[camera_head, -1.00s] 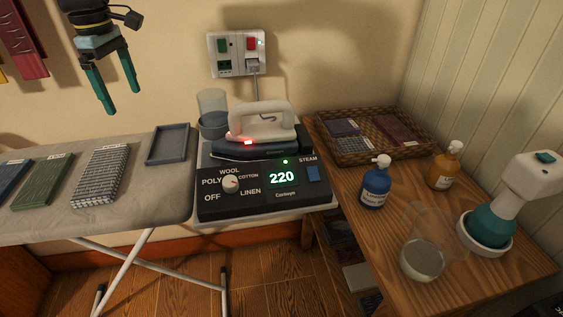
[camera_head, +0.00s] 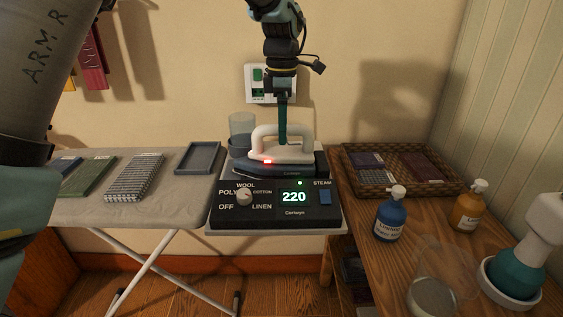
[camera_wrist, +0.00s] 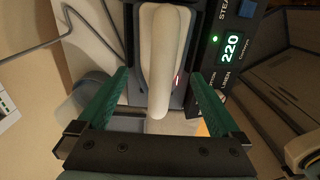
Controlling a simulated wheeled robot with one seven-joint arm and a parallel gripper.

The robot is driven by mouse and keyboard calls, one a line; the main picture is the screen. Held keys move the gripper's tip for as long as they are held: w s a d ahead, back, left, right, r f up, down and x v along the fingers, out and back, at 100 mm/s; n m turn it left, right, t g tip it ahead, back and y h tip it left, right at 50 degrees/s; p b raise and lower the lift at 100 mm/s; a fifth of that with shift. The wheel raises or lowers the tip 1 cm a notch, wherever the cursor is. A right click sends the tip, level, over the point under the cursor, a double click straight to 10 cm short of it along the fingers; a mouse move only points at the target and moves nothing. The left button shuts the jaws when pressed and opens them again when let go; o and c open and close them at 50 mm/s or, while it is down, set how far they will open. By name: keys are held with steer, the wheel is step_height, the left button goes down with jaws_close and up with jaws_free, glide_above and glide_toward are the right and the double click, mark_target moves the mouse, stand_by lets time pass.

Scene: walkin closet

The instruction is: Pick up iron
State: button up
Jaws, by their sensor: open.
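The iron has a cream handle and a dark body with a small red light. In the head view the iron (camera_head: 282,147) rests on its dark station (camera_head: 275,212), whose display reads 220. My gripper (camera_head: 283,140) is right above and at the handle, pointing down. In the wrist view the iron's handle (camera_wrist: 162,60) runs lengthwise between the two green fingers of my gripper (camera_wrist: 160,90). The fingers are apart, one on each side, with gaps to the handle. The fingertips' depth against the handle is hard to tell.
A clear container (camera_head: 241,130) stands behind the iron at left. The ironing board (camera_head: 190,212) with folded cloths and a grey tray (camera_head: 198,158) is at left. A wooden table at right holds a wicker tray (camera_head: 345,170), a blue bottle (camera_head: 391,217) and an amber bottle (camera_head: 468,208).

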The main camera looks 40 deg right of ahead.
mark_target(281, 151)
steer(key=shift+a+f+p, duration=0.15)
steer(key=shift+f+p, duration=0.2)
steer(key=shift+f, duration=0.85)
steer(key=shift+a+f+p, duration=0.1)
steer(key=shift+f+p, duration=0.25)
steer(key=shift+f, duration=0.8)
jaws_close()
steer(key=shift+w+d+r, duration=0.1)
